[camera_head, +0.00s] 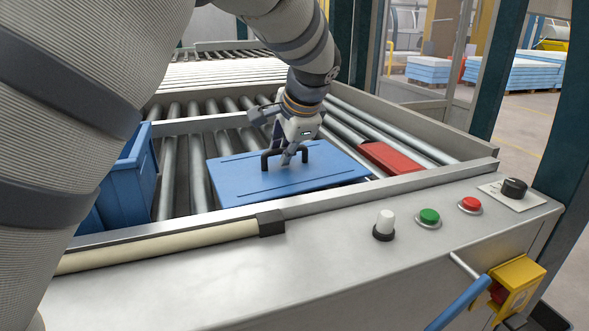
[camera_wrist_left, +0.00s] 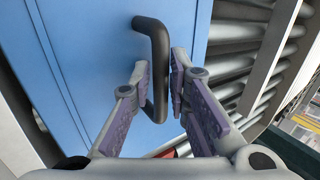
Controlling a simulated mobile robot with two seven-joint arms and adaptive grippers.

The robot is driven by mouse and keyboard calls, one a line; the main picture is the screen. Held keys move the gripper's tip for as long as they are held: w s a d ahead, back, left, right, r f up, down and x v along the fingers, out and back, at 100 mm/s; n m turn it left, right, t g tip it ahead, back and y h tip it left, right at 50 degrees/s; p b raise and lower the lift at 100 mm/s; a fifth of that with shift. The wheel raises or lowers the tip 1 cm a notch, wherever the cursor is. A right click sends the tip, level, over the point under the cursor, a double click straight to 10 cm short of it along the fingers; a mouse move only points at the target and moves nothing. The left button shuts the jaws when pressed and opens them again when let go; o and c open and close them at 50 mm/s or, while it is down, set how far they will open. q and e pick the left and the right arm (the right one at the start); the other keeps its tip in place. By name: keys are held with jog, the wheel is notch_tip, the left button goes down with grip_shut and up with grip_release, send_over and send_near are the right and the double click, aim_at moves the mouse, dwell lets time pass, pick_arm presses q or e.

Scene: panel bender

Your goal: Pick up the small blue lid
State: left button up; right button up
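The blue lid (camera_head: 240,181) is a flat rectangular panel with a black handle (camera_head: 269,154) on top. It lies on the rollers in the head view and also fills much of the left wrist view (camera_wrist_left: 90,50). My left gripper (camera_head: 287,157) reaches down to the handle from above. The lid shows no clear lift from the rollers. My right gripper is in neither view.
A blue crate (camera_head: 128,180) stands left of the lid. A red flat piece (camera_head: 391,157) lies on the rollers to the right. The metal frame (camera_head: 330,196) with buttons and a knob runs along the front. Bare rollers (camera_head: 235,75) lie behind.

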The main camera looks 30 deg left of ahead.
pick_arm(q)
jog(key=shift+w+a+f, duration=0.1)
jog(key=shift+f, duration=0.1)
jog(key=shift+r, duration=0.1)
grip_shut()
